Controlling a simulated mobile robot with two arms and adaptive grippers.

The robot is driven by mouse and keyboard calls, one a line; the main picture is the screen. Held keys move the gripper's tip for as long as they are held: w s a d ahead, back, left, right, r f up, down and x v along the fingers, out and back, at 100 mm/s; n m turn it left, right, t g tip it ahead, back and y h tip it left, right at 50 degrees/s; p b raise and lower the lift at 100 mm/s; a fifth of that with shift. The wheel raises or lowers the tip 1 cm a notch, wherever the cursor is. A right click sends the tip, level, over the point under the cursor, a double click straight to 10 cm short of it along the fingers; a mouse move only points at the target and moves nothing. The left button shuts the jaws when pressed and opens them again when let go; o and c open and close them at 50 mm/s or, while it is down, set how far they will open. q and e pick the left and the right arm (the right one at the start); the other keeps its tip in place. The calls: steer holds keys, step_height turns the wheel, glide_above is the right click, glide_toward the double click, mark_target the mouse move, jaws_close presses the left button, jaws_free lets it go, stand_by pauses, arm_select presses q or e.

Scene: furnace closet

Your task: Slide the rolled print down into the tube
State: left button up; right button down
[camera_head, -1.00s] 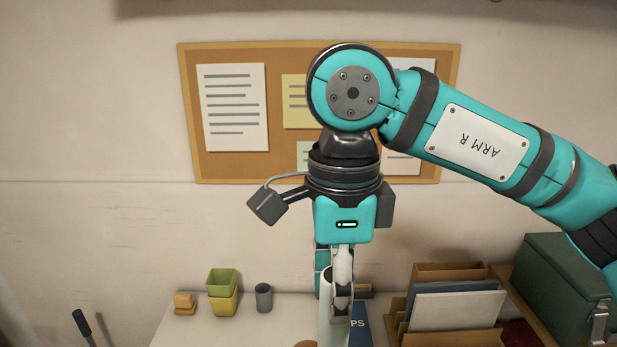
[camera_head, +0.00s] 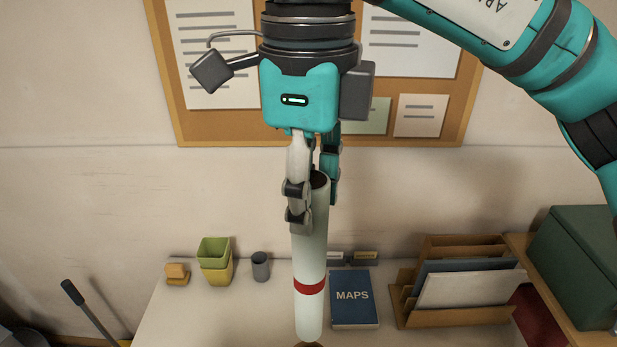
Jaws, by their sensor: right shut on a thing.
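The rolled print (camera_head: 311,250) is a long white roll with a red band near its lower end. It hangs about upright in the camera_head view. My right gripper (camera_head: 313,196) is shut on it near its dark, open upper end. Just below the print's lower end, a small brown rounded edge (camera_head: 308,344) shows at the bottom of the picture. It may be the tube's top, but most of it is cut off. I cannot tell whether the print touches it or is in line with it. My left gripper is not in view.
On the white bench (camera_head: 215,320) stand green and yellow pots (camera_head: 215,260), a grey cup (camera_head: 261,266), a blue MAPS book (camera_head: 353,300) and a wooden file rack (camera_head: 450,316). A green box (camera_head: 580,265) is at right. A corkboard (camera_head: 465,105) hangs behind.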

mark_target(308, 250)
steer(key=shift+s+f+b, duration=0.15)
steer(key=shift+f+b, duration=1.4)
steer(key=shift+f, duration=0.2)
steer(key=shift+s+f+b, duration=0.15)
steer(key=shift+f+b, duration=1.35)
steer(key=shift+f, duration=0.2)
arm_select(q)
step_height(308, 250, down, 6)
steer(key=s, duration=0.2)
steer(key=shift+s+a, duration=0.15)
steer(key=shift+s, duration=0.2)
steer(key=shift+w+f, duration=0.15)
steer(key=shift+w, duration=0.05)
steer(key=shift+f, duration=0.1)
